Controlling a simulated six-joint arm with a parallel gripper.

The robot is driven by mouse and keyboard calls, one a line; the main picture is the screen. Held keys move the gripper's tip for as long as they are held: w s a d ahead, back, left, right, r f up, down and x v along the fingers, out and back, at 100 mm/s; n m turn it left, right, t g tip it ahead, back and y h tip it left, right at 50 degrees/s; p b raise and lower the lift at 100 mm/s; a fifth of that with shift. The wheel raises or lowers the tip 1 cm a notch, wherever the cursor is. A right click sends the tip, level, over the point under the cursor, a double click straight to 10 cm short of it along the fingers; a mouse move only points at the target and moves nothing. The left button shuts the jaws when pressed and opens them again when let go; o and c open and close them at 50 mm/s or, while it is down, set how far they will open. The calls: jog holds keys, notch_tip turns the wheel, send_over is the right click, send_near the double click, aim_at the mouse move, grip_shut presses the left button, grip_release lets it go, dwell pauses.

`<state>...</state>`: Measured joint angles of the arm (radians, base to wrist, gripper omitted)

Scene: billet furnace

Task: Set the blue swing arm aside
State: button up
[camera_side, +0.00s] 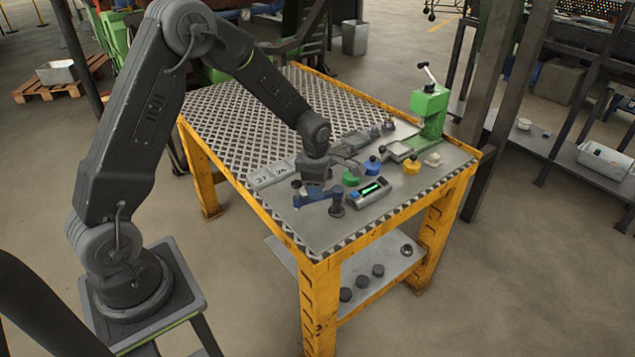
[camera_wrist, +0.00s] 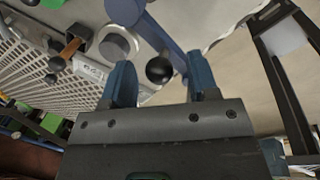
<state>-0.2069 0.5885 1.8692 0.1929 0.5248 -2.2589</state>
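The blue swing arm (camera_side: 322,196) is near the left front edge of the table, with a dark knob at its right end. My gripper (camera_side: 313,180) is right at it and hides part of it. In the wrist view, the blue swing arm (camera_wrist: 165,37) runs slantwise from the top edge down to the right finger. The black knob (camera_wrist: 159,70) shows between the fingers. My gripper (camera_wrist: 160,64) has its two blue fingers spread wide apart. Whether a finger touches the swing arm, I cannot tell.
A grey device with a green display (camera_side: 368,192) is right of the swing arm. Green, blue (camera_side: 372,165) and yellow (camera_side: 411,166) pieces lie behind it. Numbered plates (camera_side: 270,175) are to the left. A green lever press (camera_side: 429,108) stands at the back right.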

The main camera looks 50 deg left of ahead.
notch_tip(320, 180, up, 14)
jog(key=s+d, duration=0.1)
jog(key=s, duration=0.1)
jog(key=shift+d+f, duration=0.2)
jog(key=shift+d, duration=0.2)
jog(key=s+d+r+m+t, duration=0.2)
jog(key=s+d+r+m, duration=0.2)
jog(key=s+m, duration=0.7)
jog(key=s+d+r+m+t+h, duration=0.1)
jog(key=s+d+r+m, duration=0.4)
jog(key=s+m, duration=0.6)
jog(key=m+t, duration=0.1)
jog(key=m, duration=0.3)
